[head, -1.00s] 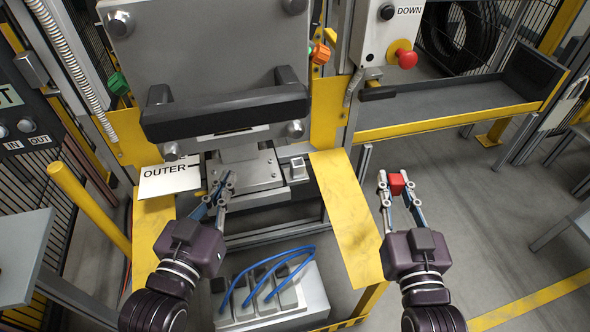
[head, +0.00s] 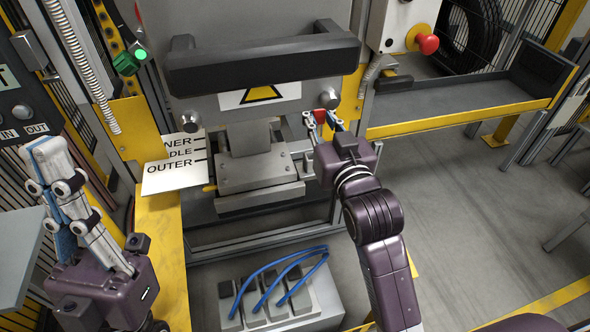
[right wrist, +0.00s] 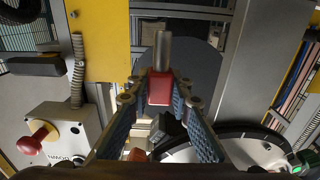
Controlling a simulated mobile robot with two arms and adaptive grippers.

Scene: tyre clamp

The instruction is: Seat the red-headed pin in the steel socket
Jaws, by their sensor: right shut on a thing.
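The red-headed pin (head: 321,116) is held in my right gripper (head: 324,124), which is shut on its red head. In the right wrist view the red head (right wrist: 160,88) sits between the blue-padded fingers, and the steel shank (right wrist: 163,50) sticks out beyond the fingertips, clear of them. In the head view the gripper is just right of the clamp's steel block (head: 255,172). I cannot make out the steel socket; the right gripper and arm likely cover it. My left gripper (head: 55,165) points up at the far left, away from the clamp, holding nothing visible; its jaw gap is unclear.
A black handle bar (head: 262,60) crosses the clamp front above the block. A white sign (head: 175,178) reading OUTER stands left. A control box with a red button (head: 428,44) is at upper right. A grey box with blue hoses (head: 275,300) sits low in front. Floor at right is open.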

